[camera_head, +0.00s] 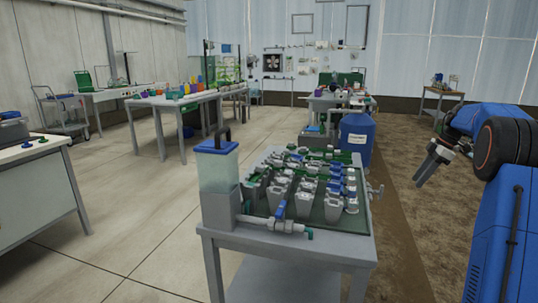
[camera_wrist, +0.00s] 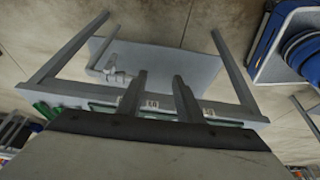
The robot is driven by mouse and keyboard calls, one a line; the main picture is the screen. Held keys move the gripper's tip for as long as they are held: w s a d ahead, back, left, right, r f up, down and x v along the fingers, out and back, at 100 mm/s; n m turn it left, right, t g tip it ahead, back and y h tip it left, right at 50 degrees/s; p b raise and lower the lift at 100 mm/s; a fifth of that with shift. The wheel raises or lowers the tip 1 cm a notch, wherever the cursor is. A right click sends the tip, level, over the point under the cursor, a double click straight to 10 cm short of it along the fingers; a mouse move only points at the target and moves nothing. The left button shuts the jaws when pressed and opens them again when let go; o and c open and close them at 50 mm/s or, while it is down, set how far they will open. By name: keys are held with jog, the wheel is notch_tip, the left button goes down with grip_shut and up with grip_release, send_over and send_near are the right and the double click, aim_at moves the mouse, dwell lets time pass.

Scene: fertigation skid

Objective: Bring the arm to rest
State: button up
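My gripper (camera_head: 421,182) shows at the right of the head view, on my blue arm, hanging tilted down and to the left over the brown soil strip. It is clear of the fertigation skid (camera_head: 300,251), a grey table to its left. In the wrist view my gripper (camera_wrist: 160,74) has its two fingers apart with nothing between them. The skid's frame (camera_wrist: 238,75) shows beyond the fingers, seen upside down.
The skid bears a clear tank with a blue lid (camera_head: 218,168) and rows of valves. A blue barrel (camera_head: 357,139) stands behind it. Long benches (camera_head: 172,102) stand at back left, a white cabinet (camera_head: 38,190) at left. The soil between skid and arm is clear.

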jog(key=w+a+r+t+y, duration=0.1)
jog(key=w+a+r+t, duration=0.1)
jog(key=a+r+t, duration=0.5)
jog(key=w+a+r+t+y, duration=0.1)
jog(key=w+a+r+t, duration=0.1)
jog(key=a+r, duration=0.85)
jog(key=s+a+r+m+t+h, duration=0.2)
jog(key=s+r+m+t+h, duration=0.4)
jog(key=r, duration=0.4)
jog(key=s+d+f+m+g+h, duration=0.1)
jog(key=s+f+m+g+h, duration=0.2)
jog(key=s, duration=0.7)
jog(key=s+d+f+m+h, duration=0.15)
jog(key=s+f+m, duration=0.35)
jog(key=s, duration=0.5)
jog(key=s+a+f+g+y, duration=0.2)
jog(key=s+a+f+g, duration=0.2)
jog(key=s+f, duration=0.8)
jog(key=s+a+f+g+y, duration=0.2)
jog(key=s+a+f+g, duration=0.2)
jog(key=s+a+f, duration=0.4)
jog(key=s+f, duration=0.5)
jog(key=s, duration=0.4)
jog(key=shift+f+m+g, duration=0.15)
jog(key=shift+m+g, duration=0.15)
jog(key=shift+m, duration=0.1)
